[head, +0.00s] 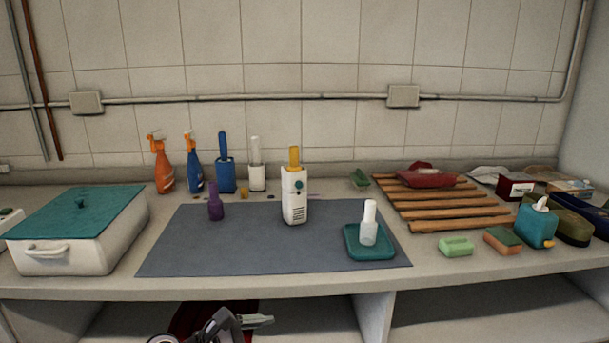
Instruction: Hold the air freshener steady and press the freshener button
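The air freshener is most likely the white upright device (294,203) with a yellow top (294,157), standing on the grey mat (215,255). A small teal button (299,184) shows on its front, above dark vent slots. My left gripper (259,330) is low at the bottom edge of the head view, in front of the counter and below its top. Its two pale fingers look spread apart, with nothing between them; part of it is cut off by the frame. It is well apart from the freshener. My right gripper is not in view.
A purple bottle (215,207) stands left of the freshener. A white bottle (368,225) stands on a teal tray (369,254) to the right. A lidded box (63,259) is at left, a wooden rack (445,221) at right. The mat's front middle is clear.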

